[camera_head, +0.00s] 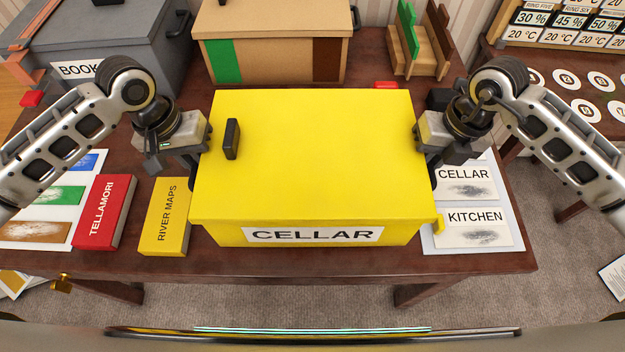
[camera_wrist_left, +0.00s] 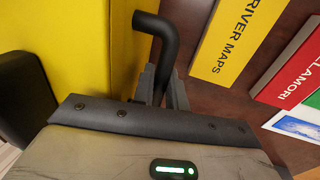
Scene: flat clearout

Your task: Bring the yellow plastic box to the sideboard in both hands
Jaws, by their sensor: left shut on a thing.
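The yellow plastic box (camera_head: 315,150), labelled CELLAR on its front, sits level over the dark wooden table (camera_head: 370,258). I cannot tell whether its base touches the table. A small black block (camera_head: 232,139) is on its top at the left. My left gripper (camera_head: 203,165) is at the box's left side. In the left wrist view its fingers (camera_wrist_left: 163,88) are shut on the box's black bar handle (camera_wrist_left: 160,28). My right gripper (camera_head: 430,160) is at the box's right side; its fingertips are mostly hidden, so its grip is unclear.
A red TELLAMORI box (camera_head: 104,213) and a yellow RIVER MAPS box (camera_head: 165,216) lie left of the box. CELLAR and KITCHEN cards (camera_head: 478,228) lie at right. Behind stand a tan box (camera_head: 270,55), a grey box (camera_head: 115,50) and a wooden rack (camera_head: 425,50). Another table (camera_head: 545,105) is at right.

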